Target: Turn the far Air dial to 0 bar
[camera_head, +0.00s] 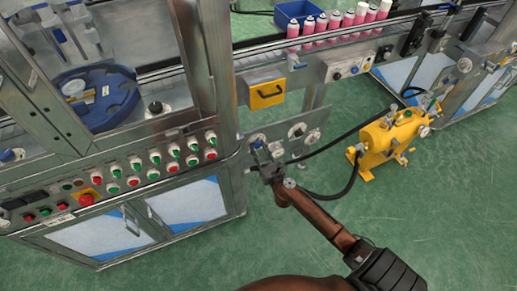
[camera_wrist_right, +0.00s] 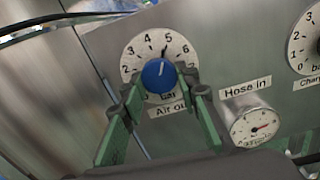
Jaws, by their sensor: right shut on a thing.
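The Air dial in the right wrist view has a round white scale (camera_wrist_right: 133,52) with black numbers and a blue knob (camera_wrist_right: 160,75) at its centre. A dark mark above the knob stands near the 5. The label below starts with "Air", and the fingers partly cover it. My right gripper (camera_wrist_right: 163,88) has a green finger on each side of the knob and is shut on it. In the head view my right gripper (camera_head: 271,170) is at the dial panel (camera_head: 313,122), below its left dial (camera_head: 257,140). My left gripper is out of view.
A "Hose in" gauge (camera_wrist_right: 254,127) sits close to the right finger, and another dial (camera_wrist_right: 307,45) is at the right edge. Black hoses (camera_head: 345,185) run from the panel to a yellow machine (camera_head: 385,142). Green floor (camera_head: 440,200) lies open at the right.

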